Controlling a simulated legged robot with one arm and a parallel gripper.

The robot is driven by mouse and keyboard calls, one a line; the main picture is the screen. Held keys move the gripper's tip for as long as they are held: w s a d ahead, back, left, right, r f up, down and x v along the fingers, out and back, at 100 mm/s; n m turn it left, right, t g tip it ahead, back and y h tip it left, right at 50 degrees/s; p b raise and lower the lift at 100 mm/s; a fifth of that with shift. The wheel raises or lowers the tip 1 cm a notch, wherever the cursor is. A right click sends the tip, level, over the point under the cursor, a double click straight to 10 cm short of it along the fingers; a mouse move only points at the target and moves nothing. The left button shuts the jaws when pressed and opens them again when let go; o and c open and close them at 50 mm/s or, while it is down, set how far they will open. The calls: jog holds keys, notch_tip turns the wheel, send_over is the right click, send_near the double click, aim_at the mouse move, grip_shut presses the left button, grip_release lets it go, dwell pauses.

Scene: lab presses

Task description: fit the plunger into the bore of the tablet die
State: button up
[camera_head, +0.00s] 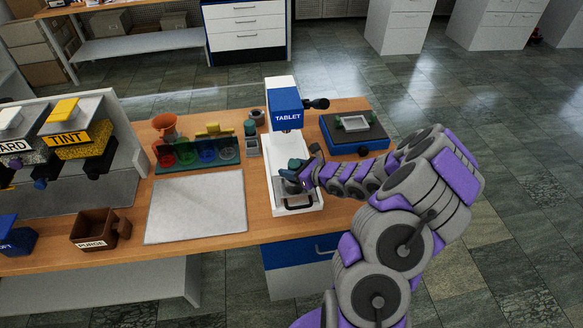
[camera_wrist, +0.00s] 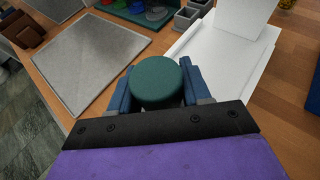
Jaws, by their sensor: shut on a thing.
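My gripper (camera_wrist: 157,88) is shut on the plunger (camera_wrist: 159,82), whose round dark green top shows between the blue fingers in the wrist view. In the head view the plunger's green top (camera_head: 295,165) shows at my gripper (camera_head: 297,176), over the front part of the white base of the tablet press (camera_head: 285,105). A grey round part (camera_head: 290,187) shows just below my gripper and may be the tablet die. Its bore is hidden by the gripper and plunger. I cannot tell whether the plunger touches the die.
A grey mat (camera_head: 197,208) lies left of the press. A rack (camera_head: 185,166) of coloured cups and a grey holder (camera_head: 252,146) stand behind left. A blue scale (camera_head: 353,132) sits right of the press. A brown PURGE bin (camera_head: 94,229) is far left.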

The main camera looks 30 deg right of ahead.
jog(key=shift+f+b, duration=0.35)
jog(key=shift+f, duration=0.35)
jog(key=o, duration=1.3)
jog(key=p+v, duration=0.3)
jog(key=v, duration=1.4)
jog(key=shift+s+d, duration=0.15)
